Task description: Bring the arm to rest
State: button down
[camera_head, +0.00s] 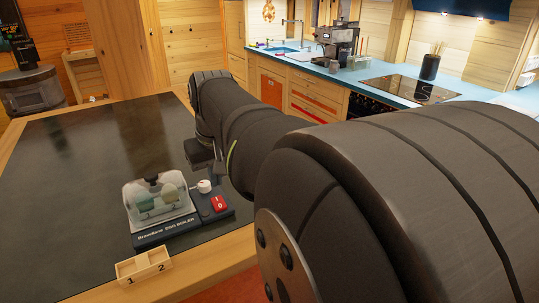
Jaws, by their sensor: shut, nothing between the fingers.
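My arm runs from the lower right up to the middle of the view and covers much of the right half. A dark part of my gripper (203,155) shows below the far end of the arm, above the dark table top (75,185). It is shut and holds nothing; the arm hides most of it. An egg boiler (160,238) stands on the table below and left of it, apart from it. The boiler has a clear lid with egg shapes under it, a white dial (205,186) and a red switch (218,203) marked 0.
A small wooden holder (143,268) marked 1 and 2 stands in front of the boiler, near the table's front edge. The left part of the table is clear. A kitchen counter (330,72) with a coffee machine (338,42) and a dark hob (410,88) is beyond.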

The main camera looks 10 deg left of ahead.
aim_at(219, 203)
jog(key=shift+r, duration=0.3)
jog(key=shift+f, duration=3.2)
jog(key=shift+r, duration=0.15)
jog(key=shift+r, duration=4.5)
jog(key=d+f+m, duration=0.4)
jog(key=d+m, duration=0.1)
jog(key=d, duration=0.4)
jog(key=d+f+m, duration=0.3)
jog(key=d+m, duration=0.2)
jog(key=d, duration=0.5)
jog(key=d+f+m+t, duration=0.1)
jog(key=d+f+m, duration=0.3)
jog(key=d, duration=0.5)
jog(key=shift+w+d+f+m+h, duration=0.15)
jog(key=shift+d+f+m+h, duration=0.15)
jog(key=shift+m, duration=0.5)
